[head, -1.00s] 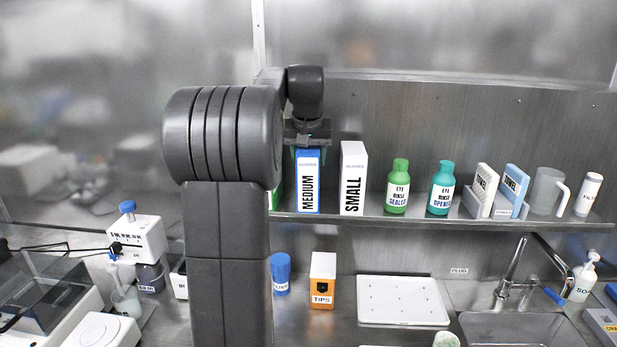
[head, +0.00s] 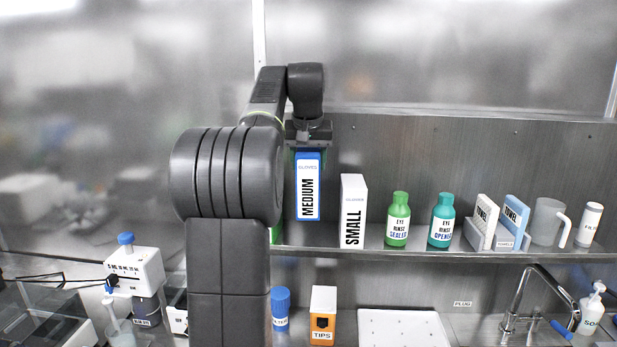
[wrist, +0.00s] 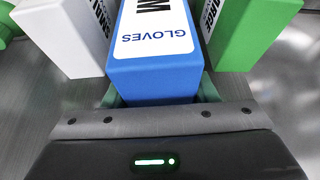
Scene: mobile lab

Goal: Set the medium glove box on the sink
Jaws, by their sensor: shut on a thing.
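The medium glove box (head: 308,187) is blue with a white label reading MEDIUM. My gripper (head: 308,152) is shut on its top end and holds it upright, its bottom a little above the shelf (head: 400,257). In the wrist view the blue box (wrist: 155,75) sits between my green fingers, with GLOVES showing on its label. The sink shows only by its bent faucet (head: 520,300) at the lower right; its basin is below the head view.
The white small glove box (head: 353,212) stands just right of the held box. A green box (wrist: 252,30) is on its other side. Eye rinse bottles (head: 398,220), towel boxes (head: 486,222) and a pitcher (head: 547,222) line the shelf. A soap bottle (head: 591,310) stands by the faucet.

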